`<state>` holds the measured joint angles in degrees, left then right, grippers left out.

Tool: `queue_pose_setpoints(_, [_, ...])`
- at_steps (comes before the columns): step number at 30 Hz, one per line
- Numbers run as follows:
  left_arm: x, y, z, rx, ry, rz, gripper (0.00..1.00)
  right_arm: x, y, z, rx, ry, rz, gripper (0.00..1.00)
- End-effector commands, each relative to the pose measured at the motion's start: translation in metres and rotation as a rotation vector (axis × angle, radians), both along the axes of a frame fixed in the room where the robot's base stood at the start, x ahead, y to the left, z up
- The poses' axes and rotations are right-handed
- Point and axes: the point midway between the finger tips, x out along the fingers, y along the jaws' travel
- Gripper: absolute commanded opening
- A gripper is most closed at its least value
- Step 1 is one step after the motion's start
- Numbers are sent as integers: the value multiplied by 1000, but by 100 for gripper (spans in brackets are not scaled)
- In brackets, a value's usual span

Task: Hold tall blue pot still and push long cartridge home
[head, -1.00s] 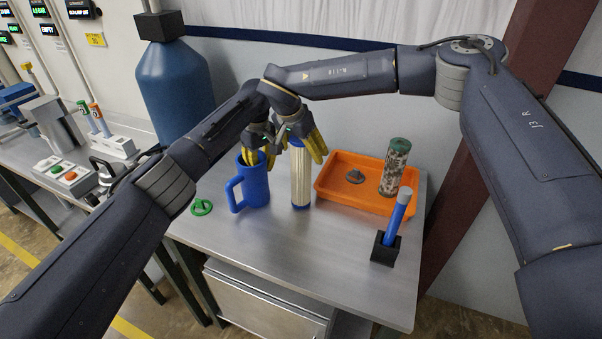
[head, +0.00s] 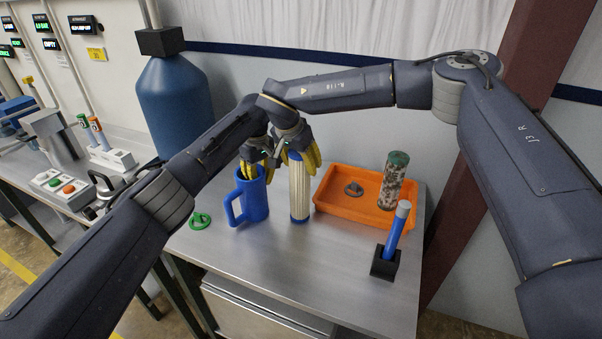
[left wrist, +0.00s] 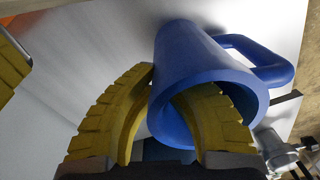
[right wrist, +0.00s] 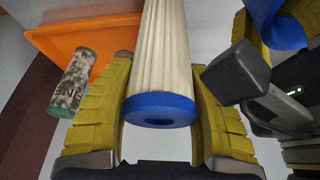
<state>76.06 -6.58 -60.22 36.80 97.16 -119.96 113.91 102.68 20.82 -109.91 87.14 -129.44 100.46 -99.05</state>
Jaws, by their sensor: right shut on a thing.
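The tall blue pot (head: 254,202), a mug shape with a handle on its left side, stands on the metal table. My left gripper (head: 257,172) is at its rim. In the left wrist view, the pot (left wrist: 190,55) has one yellow finger inside its mouth and the other outside; whether they grip the wall is unclear. The long cartridge (head: 299,192), cream and pleated with blue ends, is upright just right of the pot. My right gripper (head: 300,158) is shut on its upper part. The right wrist view shows the cartridge's blue end (right wrist: 160,108) between the fingers.
An orange tray (head: 340,207) behind right holds a camouflage-patterned cylinder (head: 392,180) and a dark knob (head: 353,189). A blue stick (head: 396,232) leans in a black holder (head: 384,264) at front right. A green lid-like piece (head: 200,221) lies left of the pot. The front table is clear.

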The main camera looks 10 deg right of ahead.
Motion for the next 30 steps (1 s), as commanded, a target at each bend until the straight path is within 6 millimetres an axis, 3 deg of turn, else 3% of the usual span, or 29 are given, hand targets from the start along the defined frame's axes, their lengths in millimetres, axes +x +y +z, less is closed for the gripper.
queue_pose_setpoints(18, [0,1,-1,1,2,1,0,1,0,87,1,-4,0,6])
queue_pose_setpoints(30, [0,1,-1,1,2,1,0,0,0,99,0,-1,0,6])
